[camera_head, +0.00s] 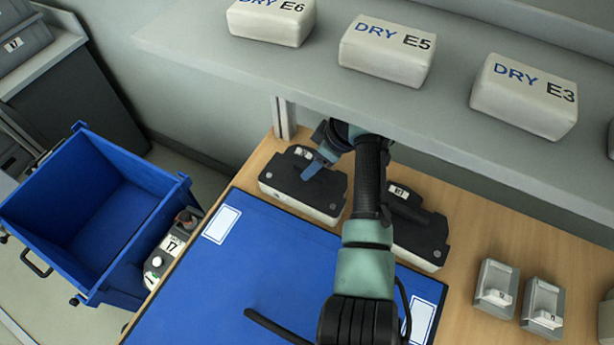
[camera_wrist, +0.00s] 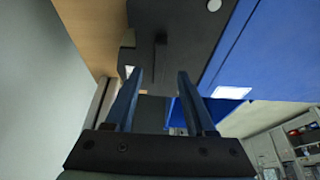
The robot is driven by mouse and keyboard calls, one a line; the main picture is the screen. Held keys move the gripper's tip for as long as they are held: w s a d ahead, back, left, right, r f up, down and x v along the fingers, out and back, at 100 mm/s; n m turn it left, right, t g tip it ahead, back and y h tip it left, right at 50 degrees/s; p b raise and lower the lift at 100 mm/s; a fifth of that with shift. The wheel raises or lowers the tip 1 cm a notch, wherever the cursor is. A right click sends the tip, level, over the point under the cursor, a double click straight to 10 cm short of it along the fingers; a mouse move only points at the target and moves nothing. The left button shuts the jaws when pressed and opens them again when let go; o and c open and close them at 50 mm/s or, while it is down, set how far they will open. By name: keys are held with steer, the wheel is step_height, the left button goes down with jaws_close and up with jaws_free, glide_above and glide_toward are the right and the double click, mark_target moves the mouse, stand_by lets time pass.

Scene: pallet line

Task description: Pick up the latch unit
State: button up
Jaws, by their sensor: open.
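No label that I can read says which thing is the latch unit. A black-topped unit with a pale base (camera_head: 318,205) stands on the wooden bench, at the back edge of the blue mat. My gripper (camera_head: 316,166) is over its top. In the wrist view the two blue fingers of my gripper (camera_wrist: 159,76) are apart with nothing seen held between them. A dark unit (camera_wrist: 185,35) lies beyond the fingertips; whether they touch it I cannot tell. A second black-topped unit (camera_head: 425,235) stands to the right, partly hidden by my arm.
Two small grey units (camera_head: 496,285) (camera_head: 541,305) sit on the bench at right. A shelf (camera_head: 370,105) with white DRY packs (camera_head: 388,50) overhangs the bench's back. A blue bin (camera_head: 95,205) stands left, beside a small unit marked 17 (camera_head: 172,243). The blue mat (camera_head: 250,265) is largely clear.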

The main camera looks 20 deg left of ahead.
steer(key=shift+x, duration=1)
steer(key=shift+f, duration=0.25)
jaws_close()
steer(key=shift+w+r, duration=0.1)
stand_by(1.1)
